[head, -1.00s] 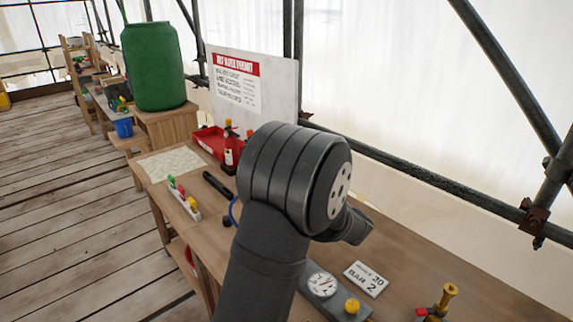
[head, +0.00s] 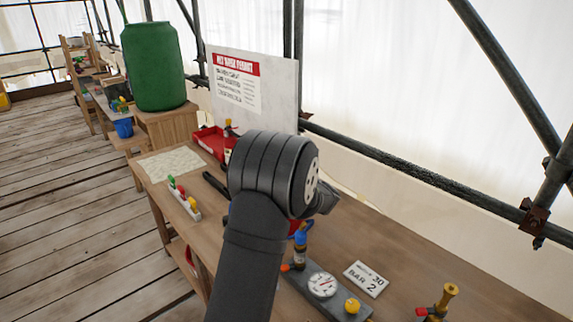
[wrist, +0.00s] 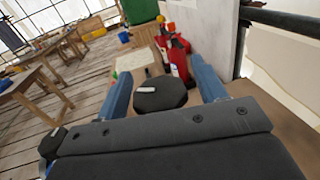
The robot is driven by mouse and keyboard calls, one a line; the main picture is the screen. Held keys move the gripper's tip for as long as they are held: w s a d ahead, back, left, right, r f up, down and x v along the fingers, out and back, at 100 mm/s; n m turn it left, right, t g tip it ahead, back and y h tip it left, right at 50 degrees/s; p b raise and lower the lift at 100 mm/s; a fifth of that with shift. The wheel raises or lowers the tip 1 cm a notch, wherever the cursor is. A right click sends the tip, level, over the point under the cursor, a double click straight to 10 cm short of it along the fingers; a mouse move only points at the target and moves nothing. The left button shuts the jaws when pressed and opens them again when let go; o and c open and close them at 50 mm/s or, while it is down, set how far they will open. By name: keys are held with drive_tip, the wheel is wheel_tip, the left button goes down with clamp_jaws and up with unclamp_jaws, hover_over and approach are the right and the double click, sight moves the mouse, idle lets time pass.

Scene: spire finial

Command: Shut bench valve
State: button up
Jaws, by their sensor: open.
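A grey block with a round white gauge (head: 322,285) and a yellow knob (head: 352,306) lies on the bench (head: 400,262). A blue-topped upright fitting (head: 300,246) stands at its left end, with a small orange part (head: 286,267) beside it. A brass fitting with a red handle (head: 440,304) stands at the bottom right. I cannot tell which is the bench valve. My gripper (wrist: 160,72) is open; its two blue fingers show in the wrist view. A dark many-sided object (wrist: 160,95) with a white mark shows between them; contact is unclear.
A red tray (head: 208,140) and a red bottle (head: 227,148) are farther back, near a white notice board (head: 255,85). A coloured-knob strip (head: 184,198) and a paper sheet (head: 172,163) lie left. A card (head: 366,278) lies by the gauge. Scaffold poles (head: 420,175) run along the right.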

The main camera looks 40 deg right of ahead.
drive_tip(key=c, duration=1)
drive_tip(key=shift+m+h, duration=0.3)
drive_tip(key=shift+h, duration=0.2)
drive_tip(key=shift+s+d+m+g+h, duration=0.15)
drive_tip(key=shift+m+g+h, duration=0.7)
drive_tip(key=shift+h, duration=0.5)
drive_tip(key=shift+d+m+g+h, duration=0.15)
drive_tip(key=shift+m+g+h, duration=0.4)
drive_tip(key=shift+m+h, duration=0.65)
drive_tip(key=shift+s+d+m+g+h, duration=0.1)
drive_tip(key=shift+m+g+h, duration=0.45)
drive_tip(key=shift+h, duration=0.3)
drive_tip(key=shift+s+d+g+h, duration=0.15)
drive_tip(key=shift+g+h, duration=0.2)
drive_tip(key=shift+h, duration=0.05)
drive_tip(key=o, duration=1)
drive_tip(key=v, duration=1.7)
